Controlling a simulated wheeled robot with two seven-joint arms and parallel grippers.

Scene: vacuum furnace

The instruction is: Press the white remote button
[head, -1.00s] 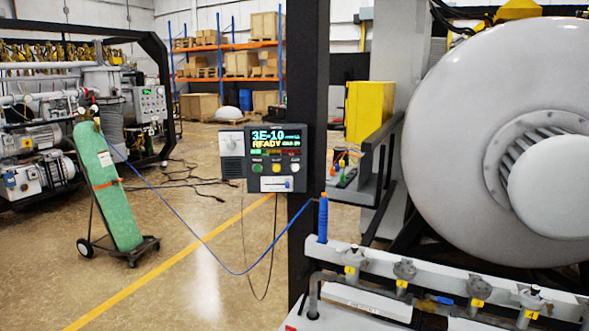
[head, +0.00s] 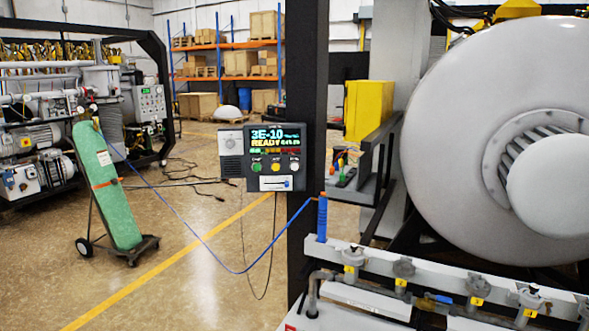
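The white button (head: 294,167) is the rightmost of three round buttons on a dark control box (head: 243,165), beside a yellow button (head: 276,168) and a green button (head: 257,168). The box is at a black upright post (head: 307,90) in the middle of the head view. Its screen (head: 277,140) reads "3E-10" and "READY". Nothing covers the white button, and nothing touches it. Neither of my grippers shows in this view.
A green gas cylinder on a cart (head: 107,190) stands left. A blue hose (head: 205,245) hangs low across to a blue fitting (head: 322,218). A valve manifold (head: 440,276) and a large grey furnace door (head: 450,130) fill the right. Floor left of the post is open.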

